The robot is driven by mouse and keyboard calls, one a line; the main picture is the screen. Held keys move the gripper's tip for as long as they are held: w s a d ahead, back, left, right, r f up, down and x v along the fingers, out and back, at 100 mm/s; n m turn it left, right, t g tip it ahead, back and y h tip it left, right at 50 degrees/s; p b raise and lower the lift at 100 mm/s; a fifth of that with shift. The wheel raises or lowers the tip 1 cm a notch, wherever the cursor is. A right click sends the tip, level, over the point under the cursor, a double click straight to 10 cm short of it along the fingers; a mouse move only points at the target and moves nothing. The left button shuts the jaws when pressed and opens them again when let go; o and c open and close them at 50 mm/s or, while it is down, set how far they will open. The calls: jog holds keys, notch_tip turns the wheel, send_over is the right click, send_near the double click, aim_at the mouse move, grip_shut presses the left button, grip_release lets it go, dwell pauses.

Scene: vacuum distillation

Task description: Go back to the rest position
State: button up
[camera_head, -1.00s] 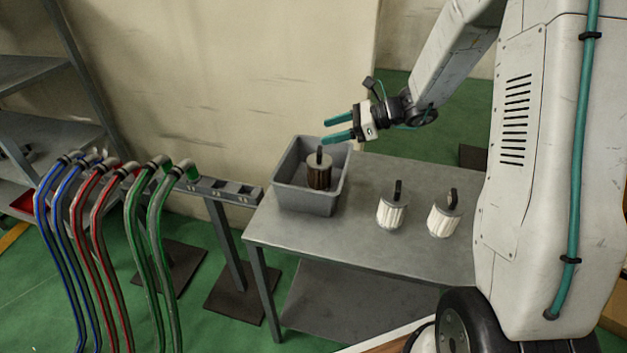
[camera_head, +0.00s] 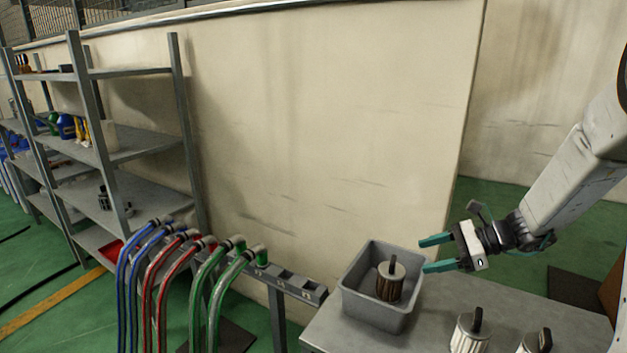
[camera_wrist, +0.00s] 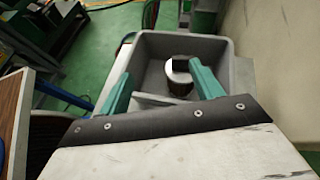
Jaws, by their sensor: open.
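My gripper (camera_head: 436,254) is open and empty, with its two teal fingers spread apart. It is above the table, beside the right edge of the grey bin (camera_head: 358,308) in the head view. A dark brown filter with a grey cap and black handle (camera_head: 390,284) stands in the bin. In the wrist view, the gripper fingers (camera_wrist: 158,88) frame the bin (camera_wrist: 243,85), and the dark filter (camera_wrist: 181,84) shows inside it, apart from the fingers.
Two white filters (camera_head: 467,337) (camera_head: 533,344) stand on the metal table (camera_head: 425,322). Blue, red and green hoses (camera_head: 205,290) hang from a rack to the left. Shelves (camera_head: 130,140) stand at the far left. A beige wall (camera_head: 330,130) is behind the bin.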

jog(key=s+a+r+n+h, duration=0.1)
jog(key=s+r+n+h, duration=0.3)
jog(key=s, duration=0.6)
jog(key=s+a+r+n+g+h, duration=0.1)
jog(key=s+r+n+h, duration=0.3)
jog(key=s+n, duration=0.5)
jog(key=s+a+r+n+g+h, duration=0.1)
jog(key=s+r+n+h, duration=0.3)
jog(key=s+n, duration=0.3)
jog(key=s, duration=0.4)
jog(key=shift+s+a+r, duration=0.25)
jog(key=shift+s+a, duration=0.05)
jog(key=shift+s, duration=0.05)
